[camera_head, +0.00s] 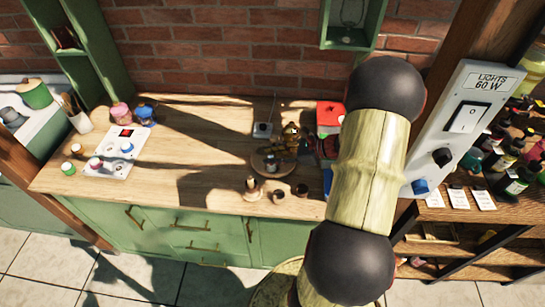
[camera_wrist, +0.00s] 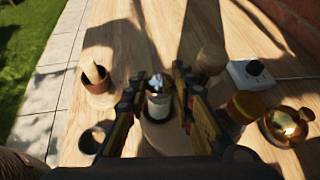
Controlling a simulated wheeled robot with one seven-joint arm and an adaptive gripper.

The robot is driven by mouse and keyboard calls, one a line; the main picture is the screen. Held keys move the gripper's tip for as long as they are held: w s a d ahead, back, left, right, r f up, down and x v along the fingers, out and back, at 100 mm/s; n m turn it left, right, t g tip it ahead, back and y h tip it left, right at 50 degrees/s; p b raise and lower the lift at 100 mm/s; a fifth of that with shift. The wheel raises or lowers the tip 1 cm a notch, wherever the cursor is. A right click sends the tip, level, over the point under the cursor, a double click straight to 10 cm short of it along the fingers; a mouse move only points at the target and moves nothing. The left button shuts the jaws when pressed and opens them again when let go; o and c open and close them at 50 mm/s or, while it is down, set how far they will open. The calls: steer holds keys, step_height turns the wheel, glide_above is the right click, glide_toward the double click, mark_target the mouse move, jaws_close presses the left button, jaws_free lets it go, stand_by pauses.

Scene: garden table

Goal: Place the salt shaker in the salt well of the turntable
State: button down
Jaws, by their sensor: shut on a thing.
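The salt shaker (camera_wrist: 158,99), with a shiny silver top and a pale body, stands upright between the fingers of my gripper (camera_wrist: 158,104) in the wrist view. My gripper is shut on it. The round wooden turntable (camera_wrist: 152,134) shows below the shaker and is partly covered by the fingers. In the head view the turntable (camera_head: 257,169) is near the table's front right, with my gripper (camera_head: 280,156) over it. The salt well is hidden, and I cannot tell whether the shaker's base touches the turntable.
Wooden cups (camera_head: 278,196) stand in front of the turntable; one holds a stick (camera_wrist: 97,76). A white box with a cord (camera_wrist: 249,75), a brown-lidded jar (camera_wrist: 244,106) and a brass pot (camera_wrist: 287,126) are close by on the right. The table's middle is clear.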

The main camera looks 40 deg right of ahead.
steer(key=c, duration=1.8)
jaws_free()
